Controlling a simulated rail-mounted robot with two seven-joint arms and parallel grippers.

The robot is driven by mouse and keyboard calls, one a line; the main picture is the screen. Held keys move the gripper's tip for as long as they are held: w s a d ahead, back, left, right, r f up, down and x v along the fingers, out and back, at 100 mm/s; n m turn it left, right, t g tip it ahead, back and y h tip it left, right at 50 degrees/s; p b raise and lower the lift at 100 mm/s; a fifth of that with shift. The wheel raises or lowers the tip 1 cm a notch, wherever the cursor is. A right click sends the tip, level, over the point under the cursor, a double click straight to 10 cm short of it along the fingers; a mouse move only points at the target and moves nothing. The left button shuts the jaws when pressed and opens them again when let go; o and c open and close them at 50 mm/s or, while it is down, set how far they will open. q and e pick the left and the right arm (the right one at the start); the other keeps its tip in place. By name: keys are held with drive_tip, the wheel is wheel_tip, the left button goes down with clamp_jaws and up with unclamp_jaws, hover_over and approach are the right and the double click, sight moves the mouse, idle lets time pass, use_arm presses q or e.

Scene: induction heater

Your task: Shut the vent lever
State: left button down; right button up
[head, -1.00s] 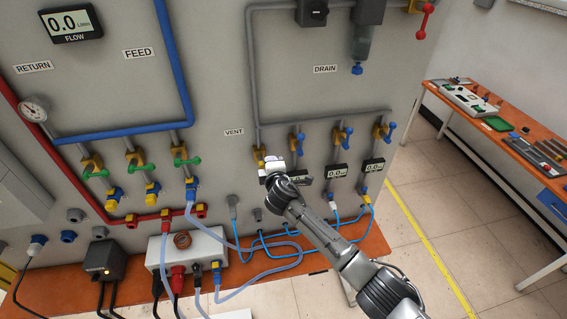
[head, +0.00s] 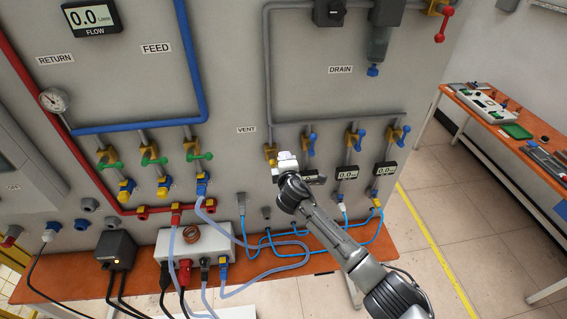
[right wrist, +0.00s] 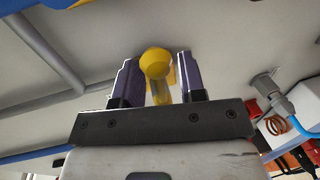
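The VENT label (head: 246,129) is on the grey panel in the head view. Just right of it is a yellow valve body (head: 270,152) on a grey pipe. My right gripper (head: 286,157) is in front of this valve and covers part of it; I cannot make out the vent lever or its position. In the right wrist view, the right gripper (right wrist: 160,78) is open, its two dark fingers apart. A round yellow part (right wrist: 155,62) shows between the fingertips, with a gap at the right finger; I cannot tell if it touches the left. My left gripper is not in view.
Valves with blue levers (head: 359,138) stand right of the vent, above small displays (head: 347,172). Green-handled valves (head: 150,156) are at left. Blue hoses (head: 262,245) run below, over the orange bench (head: 60,282). A side table (head: 520,140) stands at right.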

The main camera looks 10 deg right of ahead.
drive_tip(key=shift+a+r, duration=0.1)
drive_tip(key=shift+a, duration=0.15)
drive_tip(key=shift+s, duration=0.15)
drive_tip(key=b+v, duration=0.1)
drive_tip(key=v, duration=1.2)
drive_tip(key=shift+s+b, duration=0.25)
drive_tip(key=shift+b, duration=0.1)
drive_tip(key=shift+r, duration=0.1)
